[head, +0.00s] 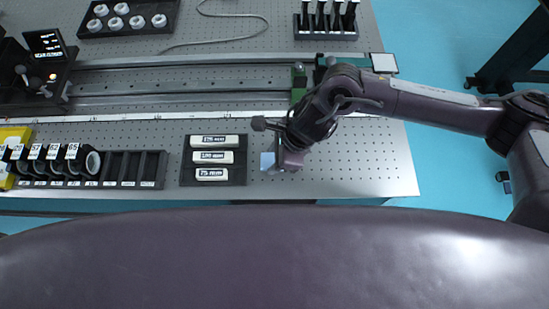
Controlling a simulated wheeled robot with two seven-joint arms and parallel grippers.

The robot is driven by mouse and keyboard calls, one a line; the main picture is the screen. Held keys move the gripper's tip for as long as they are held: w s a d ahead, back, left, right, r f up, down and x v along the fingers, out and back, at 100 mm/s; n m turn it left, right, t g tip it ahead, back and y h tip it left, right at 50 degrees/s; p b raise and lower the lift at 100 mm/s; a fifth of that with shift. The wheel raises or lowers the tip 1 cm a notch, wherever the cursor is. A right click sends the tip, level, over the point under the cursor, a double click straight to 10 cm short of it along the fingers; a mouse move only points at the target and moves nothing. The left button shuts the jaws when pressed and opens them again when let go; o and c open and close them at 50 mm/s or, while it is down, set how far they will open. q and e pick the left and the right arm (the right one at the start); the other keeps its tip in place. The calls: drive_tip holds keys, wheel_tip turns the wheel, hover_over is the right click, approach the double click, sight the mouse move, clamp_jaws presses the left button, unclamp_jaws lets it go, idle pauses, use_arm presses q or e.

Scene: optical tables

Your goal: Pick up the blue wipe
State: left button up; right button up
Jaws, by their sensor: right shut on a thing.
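The blue wipe (267,161) shows as a small pale blue patch at the fingers of my right gripper (275,165), over the front right part of the perforated optical table (365,165). My right gripper is shut on the wipe, and its wrist hides part of it. I cannot tell whether the wipe still touches the table. My left gripper is not in view.
A black tray with three labelled white bars (213,157) lies just left of the gripper. A rack of numbered black rings (50,165) stands at the left. A rail (180,80) runs behind. The table's right front is clear.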

wheel_tip(320, 180, up, 18)
drive_tip(key=b, duration=0.1)
drive_tip(key=shift+b, duration=0.4)
drive_tip(key=o, duration=0.5)
drive_tip(key=c, duration=0.3)
drive_tip(key=shift+c, duration=0.3)
